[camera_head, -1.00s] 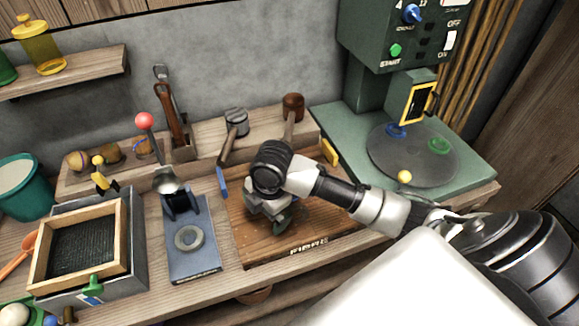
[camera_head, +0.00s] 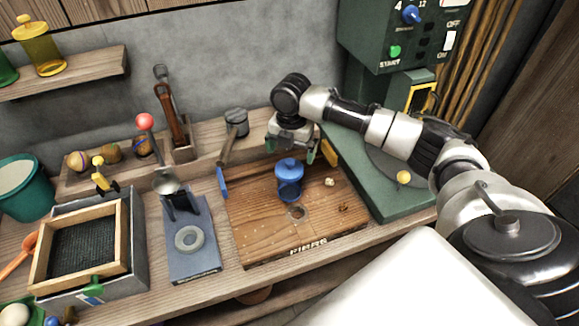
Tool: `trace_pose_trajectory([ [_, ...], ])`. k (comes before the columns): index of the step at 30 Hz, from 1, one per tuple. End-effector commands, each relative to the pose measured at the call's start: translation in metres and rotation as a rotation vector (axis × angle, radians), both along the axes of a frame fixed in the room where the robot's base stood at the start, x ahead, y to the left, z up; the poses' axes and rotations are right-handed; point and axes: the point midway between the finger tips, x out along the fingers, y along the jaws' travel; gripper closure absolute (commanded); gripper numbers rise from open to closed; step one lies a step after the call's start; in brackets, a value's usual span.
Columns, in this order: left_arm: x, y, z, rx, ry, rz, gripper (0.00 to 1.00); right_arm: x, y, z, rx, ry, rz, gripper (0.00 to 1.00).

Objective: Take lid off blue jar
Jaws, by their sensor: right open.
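The blue jar (camera_head: 289,190) stands upright on the wooden board in the middle of the bench. Its blue lid (camera_head: 289,167) with a round knob sits on top of it. My right gripper (camera_head: 290,150) is behind and just above the jar, pointing down, open, with nothing seen in it. The picture does not show clearly whether a finger touches the lid. My left gripper is not in view.
The wooden board (camera_head: 255,225) has a round hole and a small pale piece (camera_head: 329,182) near the jar. A blue-handled tool (camera_head: 222,182) lies at its left edge. The green machine (camera_head: 400,205) is at right. A lever press (camera_head: 192,240) and framed box (camera_head: 85,245) stand left.

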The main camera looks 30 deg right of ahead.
Motion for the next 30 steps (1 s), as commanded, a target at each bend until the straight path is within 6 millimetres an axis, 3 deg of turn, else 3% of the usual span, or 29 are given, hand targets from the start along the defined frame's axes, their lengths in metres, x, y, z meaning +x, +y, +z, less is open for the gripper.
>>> trace_pose_trajectory([
  [9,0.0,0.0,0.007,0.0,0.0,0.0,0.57,-0.002,0.004,-0.043,-0.001,0.003,0.0,0.0],
  [17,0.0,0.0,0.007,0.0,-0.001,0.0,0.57,-0.002,0.004,-0.047,-0.001,0.0,0.001,0.0],
  [26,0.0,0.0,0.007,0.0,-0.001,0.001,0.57,-0.002,0.004,-0.047,-0.001,0.0,0.001,0.41],
  [30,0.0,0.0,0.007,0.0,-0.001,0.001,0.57,-0.002,0.004,-0.047,-0.001,0.0,0.001,0.41],
])
